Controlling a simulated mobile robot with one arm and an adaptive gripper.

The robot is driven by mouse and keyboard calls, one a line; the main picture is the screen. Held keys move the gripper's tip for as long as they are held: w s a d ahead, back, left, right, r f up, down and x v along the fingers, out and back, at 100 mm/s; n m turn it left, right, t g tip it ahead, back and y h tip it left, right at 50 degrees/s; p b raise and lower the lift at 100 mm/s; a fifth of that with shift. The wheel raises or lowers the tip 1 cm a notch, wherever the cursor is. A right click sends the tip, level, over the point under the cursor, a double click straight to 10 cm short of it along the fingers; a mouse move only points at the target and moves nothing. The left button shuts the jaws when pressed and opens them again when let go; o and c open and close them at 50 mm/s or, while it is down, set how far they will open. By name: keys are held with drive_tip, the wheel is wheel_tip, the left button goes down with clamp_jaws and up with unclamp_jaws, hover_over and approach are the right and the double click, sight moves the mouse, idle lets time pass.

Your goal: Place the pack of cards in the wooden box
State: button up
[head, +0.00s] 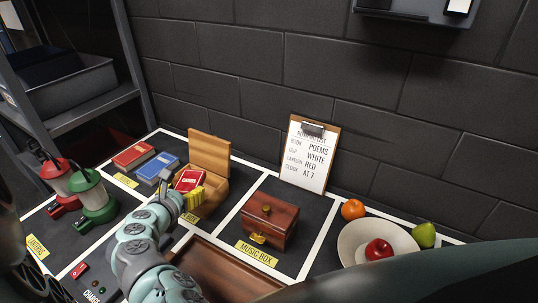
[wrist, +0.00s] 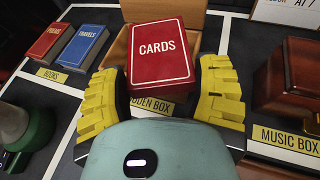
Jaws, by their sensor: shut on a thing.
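A red pack of cards (wrist: 160,58) is between the yellow fingers of my gripper (wrist: 161,92) in the wrist view. It also shows in the head view (head: 188,180). My gripper (head: 193,192) is shut on the pack. The wooden box (head: 210,150) stands with its lid open, leaning back toward the wall. In the wrist view the box (wrist: 117,52) is behind and below the pack. The pack appears over the box's front opening and hides most of its inside. I cannot tell whether the pack touches the box.
A closed dark red music box (head: 270,218) stands right of the wooden box. Red (head: 133,155) and blue (head: 157,167) books lie left. Red (head: 60,178) and green (head: 92,195) lanterns stand farther left. A bowl (head: 355,240) with an apple sits right. A clipboard (head: 308,155) leans on the wall.

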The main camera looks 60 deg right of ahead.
sight(183, 178)
drive_tip(key=w+d, duration=0.4)
drive_tip(key=d, duration=0.1)
drive_tip(key=shift+w+d+f, duration=0.1)
drive_tip(key=shift+w+f, duration=0.25)
drive_tip(key=shift+f, duration=0.05)
drive_tip(key=shift+f+b, duration=1.2)
drive_tip(key=shift+f, duration=0.55)
drive_tip(key=shift+f+b, duration=0.35)
drive_tip(key=o, duration=1.2)
drive_tip(key=shift+w, duration=0.1)
